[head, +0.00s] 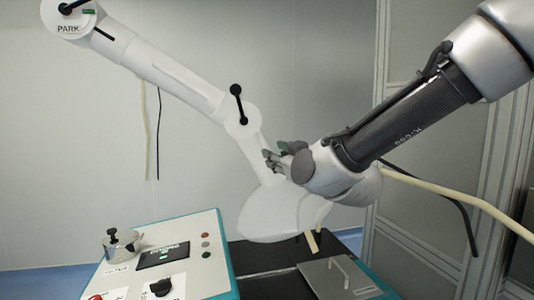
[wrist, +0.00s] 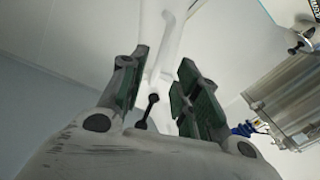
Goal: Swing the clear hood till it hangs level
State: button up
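The clear hood (head: 268,215) is a pale, see-through dome at the lower end of a jointed white arm (head: 170,75). It appears tilted, and its right part is partly hidden behind my wrist. The white arm has an elbow with a black knob (head: 236,90). My gripper (head: 270,158) is above the hood, beside the lower white link. In the wrist view my gripper (wrist: 158,80) has its two green-padded fingers apart. A white link (wrist: 165,50) and a black knob (wrist: 148,108) show in the gap between them. I cannot tell whether either finger touches the link.
A control panel (head: 205,222) with buttons, a black knob and a small display stands below left. A metal plate with a handle (head: 325,280) lies below right. A pale hose (head: 450,200) and grey cabinet frames are at right. Free air lies left of the hood.

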jog(key=x, duration=0.6)
jog(key=shift+w+a, duration=0.1)
jog(key=shift+w, duration=0.2)
jog(key=shift+c, duration=0.5)
grip_shut()
